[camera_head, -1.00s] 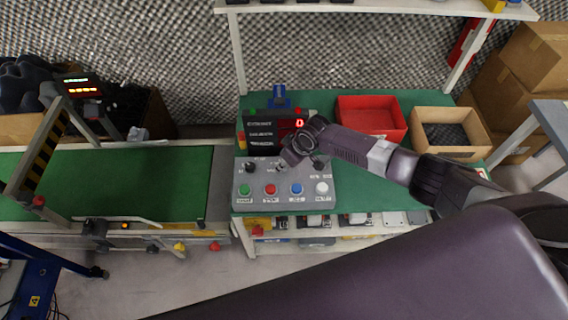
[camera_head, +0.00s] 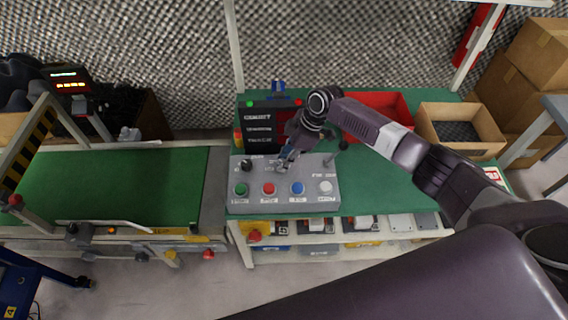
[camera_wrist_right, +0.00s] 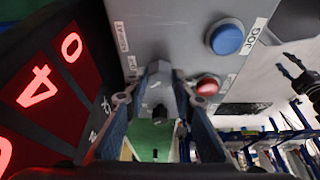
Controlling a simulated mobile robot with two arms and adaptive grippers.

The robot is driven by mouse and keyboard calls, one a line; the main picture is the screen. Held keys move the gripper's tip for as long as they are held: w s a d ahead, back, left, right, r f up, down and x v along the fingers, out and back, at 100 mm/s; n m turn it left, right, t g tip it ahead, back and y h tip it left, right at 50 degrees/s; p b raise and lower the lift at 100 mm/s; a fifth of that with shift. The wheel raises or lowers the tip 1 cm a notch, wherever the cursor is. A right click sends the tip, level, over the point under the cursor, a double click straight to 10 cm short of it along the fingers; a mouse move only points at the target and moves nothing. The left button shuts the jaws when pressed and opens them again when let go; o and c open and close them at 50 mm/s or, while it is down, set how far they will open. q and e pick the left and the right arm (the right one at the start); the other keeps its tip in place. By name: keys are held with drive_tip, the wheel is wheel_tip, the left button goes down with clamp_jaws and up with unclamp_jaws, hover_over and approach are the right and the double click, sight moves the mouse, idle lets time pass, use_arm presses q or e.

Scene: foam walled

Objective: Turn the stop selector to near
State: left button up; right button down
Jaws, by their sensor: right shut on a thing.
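The grey control panel (camera_head: 284,201) stands on the green bench top. My right gripper (camera_head: 284,163) reaches down from above to the panel's upper middle, behind the red and blue buttons. In the right wrist view, the fingers of my right gripper (camera_wrist_right: 158,78) are closed in on the stop selector (camera_wrist_right: 158,97), a small knob largely hidden between them. Its pointer and set position cannot be read. A dark claw-like part, seemingly my left gripper (camera_wrist_right: 298,78), shows small at the right edge of the wrist view.
Another black knob (camera_head: 246,164) is left of my gripper, and a black lever (camera_head: 342,147) right. Green (camera_head: 241,189), red (camera_head: 269,188), blue (camera_head: 297,188) and white (camera_head: 325,187) buttons line the front. The dark display (camera_head: 262,128) stands close behind; red (camera_head: 399,101) and tan bins lie right.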

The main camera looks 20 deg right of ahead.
drive_tip(key=shift+d+n, duration=0.1)
drive_tip(key=shift+n, duration=0.2)
drive_tip(key=c, duration=1.6)
unclamp_jaws()
drive_tip(key=v, duration=1.2)
